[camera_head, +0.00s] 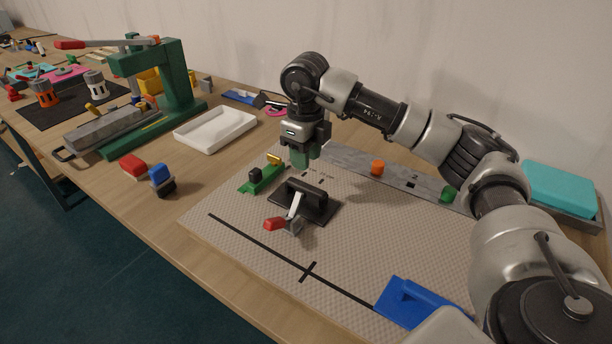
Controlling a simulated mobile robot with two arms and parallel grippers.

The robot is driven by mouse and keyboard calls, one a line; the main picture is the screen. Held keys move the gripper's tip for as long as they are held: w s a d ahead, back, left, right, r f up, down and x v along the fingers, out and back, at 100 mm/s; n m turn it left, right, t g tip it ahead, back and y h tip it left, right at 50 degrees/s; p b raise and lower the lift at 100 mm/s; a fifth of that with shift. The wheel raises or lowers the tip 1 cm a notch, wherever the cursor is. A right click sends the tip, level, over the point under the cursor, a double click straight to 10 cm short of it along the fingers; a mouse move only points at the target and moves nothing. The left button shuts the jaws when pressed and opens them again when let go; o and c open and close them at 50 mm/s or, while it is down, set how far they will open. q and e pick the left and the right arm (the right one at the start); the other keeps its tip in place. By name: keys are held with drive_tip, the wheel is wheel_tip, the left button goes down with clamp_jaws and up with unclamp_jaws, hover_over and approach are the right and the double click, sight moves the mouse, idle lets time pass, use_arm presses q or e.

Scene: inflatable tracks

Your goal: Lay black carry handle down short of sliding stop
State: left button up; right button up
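A black carry handle (302,190) is fixed on a flat black plate (322,211) that lies on the grey textured mat. A light lever with a red grip (274,223) stands at the plate's near edge and overlaps it in view. A green piece with a black block and a yellow knob (262,178) sits just left of the plate; I cannot tell whether it is the sliding stop. My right gripper (306,158) points down behind the handle, apart from it in the picture. Green shows at its fingertips; I cannot tell whether that is a held thing. My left gripper is out of view.
A grey strip (345,160) with an orange knob (377,168) and a green knob (448,194) runs behind the plate. A blue piece (415,302) lies at front right. A white tray (215,130) and green press (172,75) stand left. The mat's black-lined front is mostly clear.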

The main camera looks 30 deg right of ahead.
wheel_tip(320, 180, up, 3)
drive_tip(key=shift+r, duration=0.2)
idle(0.5)
